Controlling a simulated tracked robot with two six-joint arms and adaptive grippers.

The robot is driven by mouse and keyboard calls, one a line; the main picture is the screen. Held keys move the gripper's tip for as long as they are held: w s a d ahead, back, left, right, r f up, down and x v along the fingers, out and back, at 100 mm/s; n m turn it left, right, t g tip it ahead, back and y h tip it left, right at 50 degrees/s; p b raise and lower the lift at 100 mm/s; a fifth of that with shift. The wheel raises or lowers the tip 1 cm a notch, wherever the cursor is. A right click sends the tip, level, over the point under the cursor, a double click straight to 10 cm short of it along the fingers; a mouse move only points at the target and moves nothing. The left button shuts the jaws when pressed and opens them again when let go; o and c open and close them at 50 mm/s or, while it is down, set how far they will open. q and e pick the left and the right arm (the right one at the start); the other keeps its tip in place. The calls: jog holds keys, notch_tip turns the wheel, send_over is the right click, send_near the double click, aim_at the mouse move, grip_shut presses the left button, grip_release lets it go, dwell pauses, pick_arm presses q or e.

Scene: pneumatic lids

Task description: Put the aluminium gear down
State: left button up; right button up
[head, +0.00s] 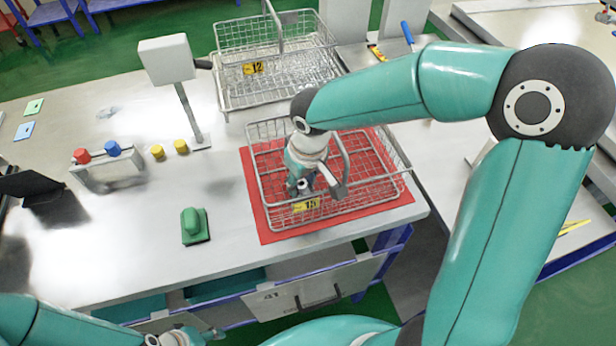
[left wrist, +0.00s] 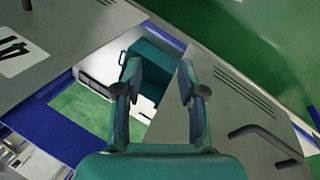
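My right gripper (head: 308,186) points down inside the front wire basket, close to its front left wall and its yellow 15 tag (head: 305,204). Small grey and dark parts show at its fingertips. I cannot tell whether one of them is the aluminium gear, or whether the fingers are shut. I make out no gear for certain anywhere. The wire basket (head: 365,205) stands on a red mat (head: 266,222) at the table's front right. My left gripper is open and empty in the left wrist view (left wrist: 159,82), low by the table's drawers.
A second wire basket (head: 222,72) with a 12 tag stands behind. A grey screen on a post (head: 188,108), red and blue knobs, yellow buttons and a green block (head: 194,227) are on the left. Bare table lies between the block and the mat.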

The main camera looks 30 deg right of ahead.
jog(key=shift+o, duration=0.6)
jog(key=shift+r, duration=0.45)
notch_tip(320, 180, up, 11)
jog(key=s, duration=0.2)
jog(key=shift+d+r, duration=0.15)
jog(key=shift+w, duration=0.1)
